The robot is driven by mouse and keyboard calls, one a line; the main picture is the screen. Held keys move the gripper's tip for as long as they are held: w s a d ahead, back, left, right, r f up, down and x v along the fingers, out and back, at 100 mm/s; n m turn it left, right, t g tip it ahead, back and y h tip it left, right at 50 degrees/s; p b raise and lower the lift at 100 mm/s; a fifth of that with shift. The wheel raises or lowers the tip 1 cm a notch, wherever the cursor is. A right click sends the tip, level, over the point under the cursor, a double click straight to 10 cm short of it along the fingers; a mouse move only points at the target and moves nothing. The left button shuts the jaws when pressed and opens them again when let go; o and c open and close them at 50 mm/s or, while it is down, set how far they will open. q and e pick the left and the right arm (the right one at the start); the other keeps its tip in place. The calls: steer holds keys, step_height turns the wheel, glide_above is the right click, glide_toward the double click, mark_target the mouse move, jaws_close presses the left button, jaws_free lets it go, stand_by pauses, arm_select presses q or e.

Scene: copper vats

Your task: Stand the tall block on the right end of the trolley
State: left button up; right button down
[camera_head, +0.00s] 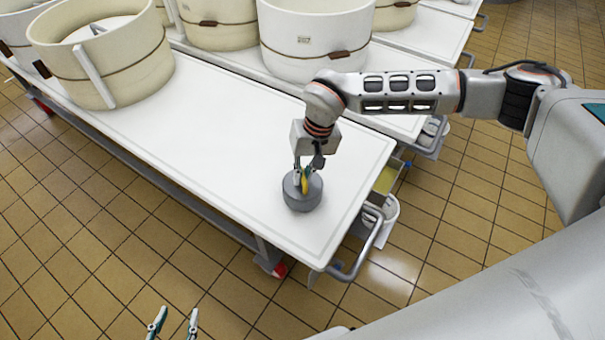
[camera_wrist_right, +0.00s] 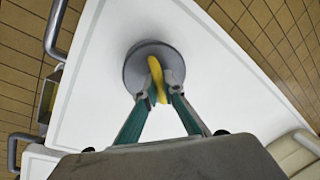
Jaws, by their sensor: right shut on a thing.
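The trolley's white top (camera_head: 215,135) runs from upper left to its right end at lower right; it also shows in the wrist view (camera_wrist_right: 225,85). A grey round block (camera_head: 302,200) is at that right end, near the front edge; it fills the middle of the wrist view (camera_wrist_right: 135,70). A slim yellow piece (camera_wrist_right: 156,80) lies over the block's top. Whether it is part of the block I cannot tell. My right gripper (camera_head: 305,178) points down, shut on the yellow piece. My left gripper (camera_head: 174,322) is open and empty over the floor. I make out no clearly tall block.
Several cream round vats stand behind, one (camera_head: 105,62) on the trolley's left part and another (camera_head: 315,38) at the back. A metal handle (camera_head: 365,245) sticks out at the right end. The white top between the vats and the grey block is clear.

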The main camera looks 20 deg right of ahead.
arm_select(q)
steer(key=shift+s+a+f, duration=0.1)
arm_select(e)
steer(key=shift+w+f, duration=0.15)
stand_by(0.4)
arm_select(q)
steer(key=shift+f, duration=0.1)
arm_select(e)
steer(key=shift+f, duration=0.35)
stand_by(0.4)
steer(key=c, duration=2.1)
jaws_free()
steer(key=shift+s+f, duration=0.2)
steer(key=shift+f, duration=0.05)
steer(key=shift+w+r+p, duration=0.1)
steer(key=shift+r+p, duration=0.2)
steer(key=shift+r, duration=0.7)
steer(key=shift+r+p, duration=1.3)
steer(key=shift+r, duration=1.35)
arm_select(q)
step_height(320, 180, up, 6)
steer(key=w, duration=0.2)
steer(key=shift+w+t, duration=0.4)
arm_select(e)
steer(key=shift+f, duration=0.1)
